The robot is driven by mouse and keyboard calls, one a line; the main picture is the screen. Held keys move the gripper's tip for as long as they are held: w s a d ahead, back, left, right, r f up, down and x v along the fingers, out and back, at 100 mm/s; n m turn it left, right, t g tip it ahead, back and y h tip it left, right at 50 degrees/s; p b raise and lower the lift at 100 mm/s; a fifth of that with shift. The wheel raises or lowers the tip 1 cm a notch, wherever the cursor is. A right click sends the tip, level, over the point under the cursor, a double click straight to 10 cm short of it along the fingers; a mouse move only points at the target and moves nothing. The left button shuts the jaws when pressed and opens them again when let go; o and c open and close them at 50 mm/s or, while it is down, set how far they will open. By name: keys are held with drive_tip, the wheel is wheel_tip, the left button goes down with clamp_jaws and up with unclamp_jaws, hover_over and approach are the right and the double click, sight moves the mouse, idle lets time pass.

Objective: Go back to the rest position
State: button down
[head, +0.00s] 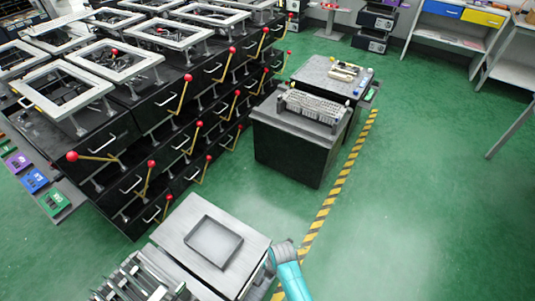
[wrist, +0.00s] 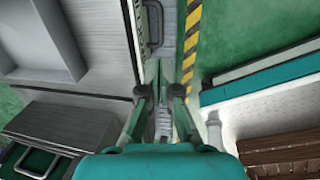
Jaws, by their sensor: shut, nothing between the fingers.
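My gripper (wrist: 163,92) shows in the wrist view, pointing away from the camera. Its teal fingers are shut and hold nothing. In the head view part of my teal arm shows at the bottom, beside a grey cabinet top (head: 176,232); the fingers cannot be made out there. Brass levers with red ball knobs, such as the front lever (head: 95,157), stick out from a black drawer rack (head: 115,130) at the left. My gripper is apart from these levers.
A shallow grey tray (head: 213,242) lies on the cabinet; it also shows in the wrist view (wrist: 40,40). A black cabinet (head: 285,150) carries a wire basket (head: 312,104). Yellow-black floor tape (head: 335,185) runs past it. Open green floor (head: 430,190) lies to the right.

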drive_tip(key=s+d+r+m+t, duration=0.3)
drive_tip(key=s+d+m, duration=0.35)
drive_tip(key=s, duration=0.25)
drive_tip(key=s+d+r+m+t, duration=0.3)
drive_tip(key=s+d+m+t, duration=0.15)
drive_tip(key=s+m, duration=0.4)
drive_tip(key=s+d+r+m+t, duration=0.1)
drive_tip(key=s+r+m, duration=0.3)
drive_tip(key=r, duration=0.7)
drive_tip(key=s+d+r+m+t+h, duration=0.1)
drive_tip(key=s+r+m, duration=0.4)
drive_tip(key=r, duration=0.6)
drive_tip(key=s+d+r+m+t, duration=0.3)
drive_tip(key=s+r+m+t, duration=0.1)
drive_tip(key=r, duration=0.7)
drive_tip(key=shift+s+d+m+h, duration=0.3)
drive_tip(key=shift+s+m, duration=0.3)
drive_tip(key=shift+s, duration=0.45)
drive_tip(key=shift+a, duration=0.2)
